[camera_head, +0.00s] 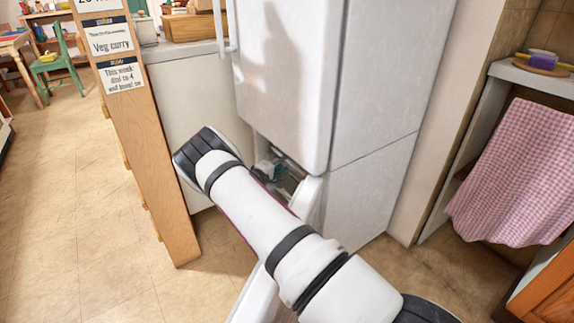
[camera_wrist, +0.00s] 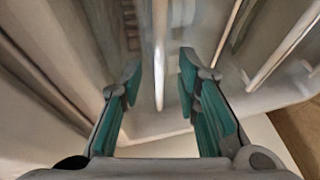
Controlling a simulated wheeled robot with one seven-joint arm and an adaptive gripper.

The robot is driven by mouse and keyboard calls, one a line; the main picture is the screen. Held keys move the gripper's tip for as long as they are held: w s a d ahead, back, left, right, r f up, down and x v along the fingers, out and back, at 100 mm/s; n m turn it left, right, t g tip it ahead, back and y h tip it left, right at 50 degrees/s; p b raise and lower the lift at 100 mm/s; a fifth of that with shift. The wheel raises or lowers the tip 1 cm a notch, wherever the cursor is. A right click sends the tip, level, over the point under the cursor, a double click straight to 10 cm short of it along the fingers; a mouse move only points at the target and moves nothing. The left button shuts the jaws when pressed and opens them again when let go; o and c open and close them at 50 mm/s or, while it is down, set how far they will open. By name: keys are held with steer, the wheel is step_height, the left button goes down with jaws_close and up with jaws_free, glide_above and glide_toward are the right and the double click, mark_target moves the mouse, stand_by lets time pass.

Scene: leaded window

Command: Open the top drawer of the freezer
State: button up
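The white fridge-freezer (camera_head: 385,75) stands in the middle of the head view, its upper door (camera_head: 285,75) shut. The lower freezer door (camera_head: 257,298) appears swung open, partly hidden behind my arm. My gripper (camera_head: 270,170) is at the dark freezer opening below the upper door, mostly hidden there. In the wrist view my gripper (camera_wrist: 158,78) has its teal fingers apart. A pale narrow bar (camera_wrist: 159,60) shows between or just beyond the fingertips; contact cannot be told. I cannot make out the top drawer's front clearly. More pale rails (camera_wrist: 285,45) show at the right.
A wooden panel with paper signs (camera_head: 150,150) and a white cabinet (camera_head: 188,100) stand left of the freezer, close to my arm. A shelf with a pink checked cloth (camera_head: 520,170) is at the right. Tiled floor (camera_head: 70,220) is clear at the left.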

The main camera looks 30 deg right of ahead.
mark_target(287, 161)
steer(key=shift+b+x, duration=0.55)
steer(key=shift+x, duration=1.65)
jaws_close()
